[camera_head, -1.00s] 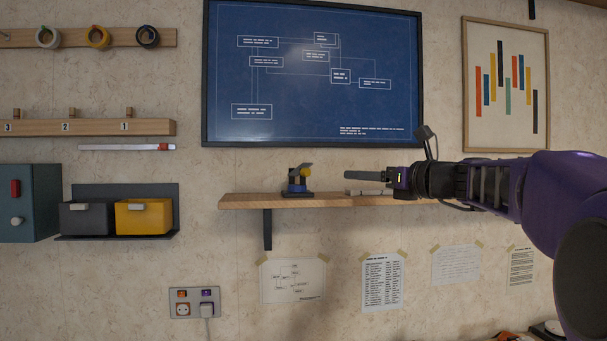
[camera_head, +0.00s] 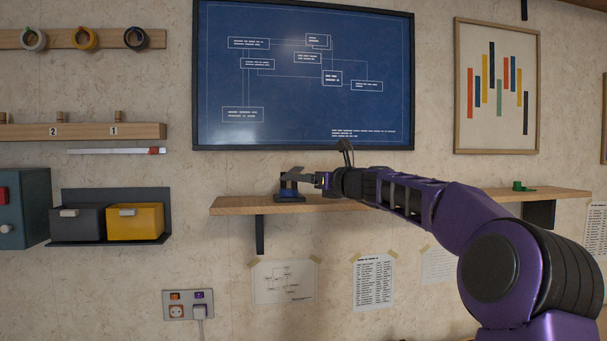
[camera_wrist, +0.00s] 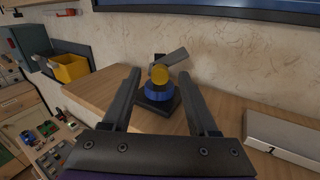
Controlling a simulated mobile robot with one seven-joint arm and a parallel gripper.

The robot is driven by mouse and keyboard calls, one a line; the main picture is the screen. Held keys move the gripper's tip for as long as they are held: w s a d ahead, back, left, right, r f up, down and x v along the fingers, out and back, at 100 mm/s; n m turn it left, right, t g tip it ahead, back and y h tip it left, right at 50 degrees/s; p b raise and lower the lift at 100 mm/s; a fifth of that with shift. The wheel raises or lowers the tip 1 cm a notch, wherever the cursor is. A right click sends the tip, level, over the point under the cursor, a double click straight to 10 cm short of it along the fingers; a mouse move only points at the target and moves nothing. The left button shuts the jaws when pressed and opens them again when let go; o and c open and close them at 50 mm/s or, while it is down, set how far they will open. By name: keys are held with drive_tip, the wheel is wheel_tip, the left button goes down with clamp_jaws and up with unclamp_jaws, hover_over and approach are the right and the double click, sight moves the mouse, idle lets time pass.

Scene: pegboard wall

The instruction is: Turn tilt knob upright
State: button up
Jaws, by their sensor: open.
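The tilt device stands on the wooden shelf, with a dark base, a blue round part (camera_wrist: 158,92), a yellow knob (camera_wrist: 159,74) and a grey plate (camera_wrist: 172,57) slanting up to the right. My gripper (camera_wrist: 160,76) is open in the wrist view, one finger on each side of the knob, with gaps showing. I cannot tell whether the fingertips reach as deep as the knob.
The wooden shelf (camera_wrist: 108,87) has free room left of the device. A light grey box (camera_wrist: 285,138) lies to its right. The wall and framed blueprint (camera_head: 300,80) are behind. A yellow bin (camera_head: 135,222) hangs left, and a green object (camera_head: 522,187) sits at the shelf's right end.

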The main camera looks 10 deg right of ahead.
drive_tip(key=shift+w+a, duration=0.15)
drive_tip(key=shift+w, duration=0.05)
clamp_jaws()
drive_tip(key=shift+n, duration=0.3)
drive_tip(key=n+b, duration=0.1)
drive_tip(key=n, duration=0.1)
drive_tip(key=shift+f+n+b, duration=0.1)
drive_tip(key=shift+n+b, duration=0.25)
drive_tip(key=shift+n, duration=0.05)
drive_tip(key=n+b, duration=0.1)
drive_tip(key=n, duration=0.2)
drive_tip(key=shift+n+b, duration=0.3)
drive_tip(key=n+b, duration=0.2)
drive_tip(key=n, duration=0.2)
drive_tip(key=shift+n, duration=0.4)
